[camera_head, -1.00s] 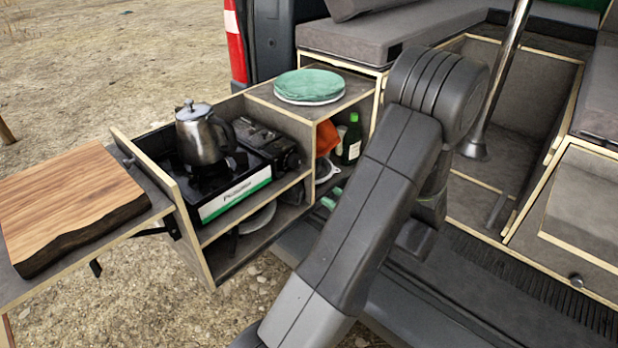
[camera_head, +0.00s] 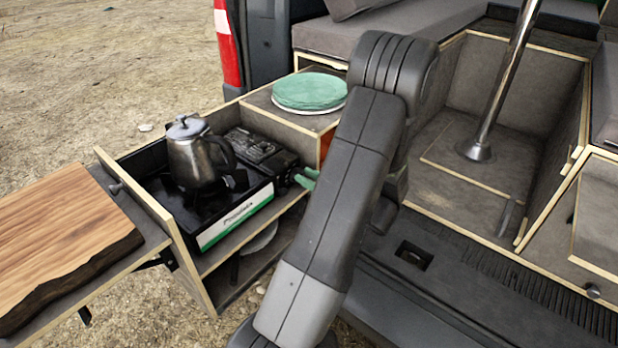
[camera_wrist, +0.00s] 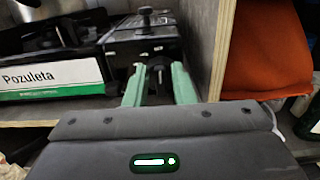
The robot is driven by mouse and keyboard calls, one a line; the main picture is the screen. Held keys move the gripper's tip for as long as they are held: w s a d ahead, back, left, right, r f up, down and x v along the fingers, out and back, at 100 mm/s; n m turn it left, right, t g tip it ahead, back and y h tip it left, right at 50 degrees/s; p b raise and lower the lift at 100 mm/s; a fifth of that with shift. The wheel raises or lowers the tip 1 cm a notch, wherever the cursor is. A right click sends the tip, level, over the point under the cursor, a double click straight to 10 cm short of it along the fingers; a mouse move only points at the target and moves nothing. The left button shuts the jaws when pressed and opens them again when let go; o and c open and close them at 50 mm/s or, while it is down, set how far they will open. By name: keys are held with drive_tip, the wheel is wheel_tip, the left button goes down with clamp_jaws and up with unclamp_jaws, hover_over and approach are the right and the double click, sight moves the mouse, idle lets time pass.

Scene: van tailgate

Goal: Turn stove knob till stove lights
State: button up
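The camping stove (camera_head: 235,217) is black with a white and green front label, and sits in the pull-out drawer. A steel kettle (camera_head: 190,158) stands on its burner. In the wrist view the stove (camera_wrist: 50,78) is at the left, and its dark knob (camera_wrist: 158,74) shows on the end of the control box. My gripper (camera_wrist: 158,88) is open, with its green fingers on either side of the knob as seen from the wrist. I cannot tell whether they touch it. In the head view my green gripper (camera_head: 306,178) is at the stove's right end, partly hidden by my arm. No flame is visible.
A wooden board (camera_head: 60,240) lies on the side shelf at left. Green-topped plates (camera_head: 309,91) sit on the cabinet beside the stove. An orange cloth (camera_wrist: 265,55) is in the compartment right of the divider (camera_wrist: 222,50). A metal pole (camera_head: 500,80) stands at right.

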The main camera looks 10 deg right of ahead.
clamp_jaws()
drive_tip(key=shift+f+n+b, duration=0.15)
drive_tip(key=shift+n+b, duration=0.15)
drive_tip(key=shift+b, duration=0.15)
drive_tip(key=shift+s+a+f+n+b, duration=0.2)
drive_tip(key=shift+f+n+b, duration=0.15)
drive_tip(key=shift+n+b, duration=4.25)
drive_tip(key=shift+s+a+f+n+b, duration=0.15)
drive_tip(key=shift+f+n+b, duration=0.25)
drive_tip(key=shift+n+b, duration=4.2)
drive_tip(key=shift+s+a+f+n+b, duration=0.1)
drive_tip(key=shift+a+f+n+b, duration=0.2)
drive_tip(key=shift+n+b, duration=4.3)
drive_tip(key=m+b, duration=0.3)
drive_tip(key=b, duration=0.1)
drive_tip(key=shift+d+m, duration=0.1)
drive_tip(key=shift+m, duration=0.3)
